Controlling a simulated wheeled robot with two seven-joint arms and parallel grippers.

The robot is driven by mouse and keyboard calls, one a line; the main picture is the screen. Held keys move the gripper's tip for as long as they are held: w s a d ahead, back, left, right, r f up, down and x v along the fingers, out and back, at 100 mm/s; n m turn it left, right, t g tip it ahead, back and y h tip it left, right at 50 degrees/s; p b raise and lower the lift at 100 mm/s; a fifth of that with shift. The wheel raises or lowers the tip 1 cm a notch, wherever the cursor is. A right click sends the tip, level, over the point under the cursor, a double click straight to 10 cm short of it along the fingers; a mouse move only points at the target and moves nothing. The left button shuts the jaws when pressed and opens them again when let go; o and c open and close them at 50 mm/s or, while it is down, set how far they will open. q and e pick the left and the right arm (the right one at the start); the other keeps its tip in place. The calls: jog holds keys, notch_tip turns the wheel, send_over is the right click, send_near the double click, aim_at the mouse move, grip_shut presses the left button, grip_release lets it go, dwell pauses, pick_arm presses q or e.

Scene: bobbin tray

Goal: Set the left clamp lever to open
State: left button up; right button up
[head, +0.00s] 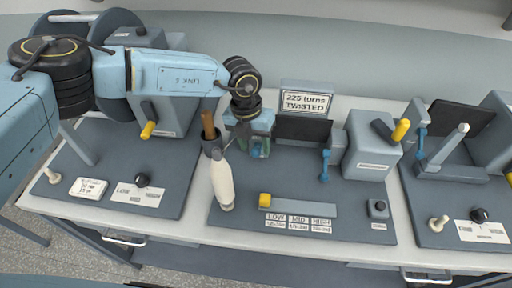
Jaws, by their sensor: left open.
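My left gripper (258,149) comes down from the left arm over the middle station, at the left side of its dark panel (303,129). Its fingers are apart, pointing down at the left clamp area. The left clamp and its lever are mostly hidden by the gripper, so I cannot tell the lever's position or whether the fingers touch it. The matching right clamp lever (325,164) is blue and hangs down at the panel's right side. My right gripper is not in view.
A sign (306,102) reads 225 turns TWISTED. A yellow slider knob (265,200) sits at the front. A grey box with a yellow-tipped crank (400,131) stands to the right.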

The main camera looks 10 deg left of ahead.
aim_at(255, 148)
pick_arm(q)
jog(key=shift+d+f, duration=0.15)
jog(key=shift+f, duration=0.6)
jog(key=shift+d+f, duration=0.1)
jog(key=shift+f, duration=0.65)
jog(key=shift+c, duration=0.2)
grip_shut()
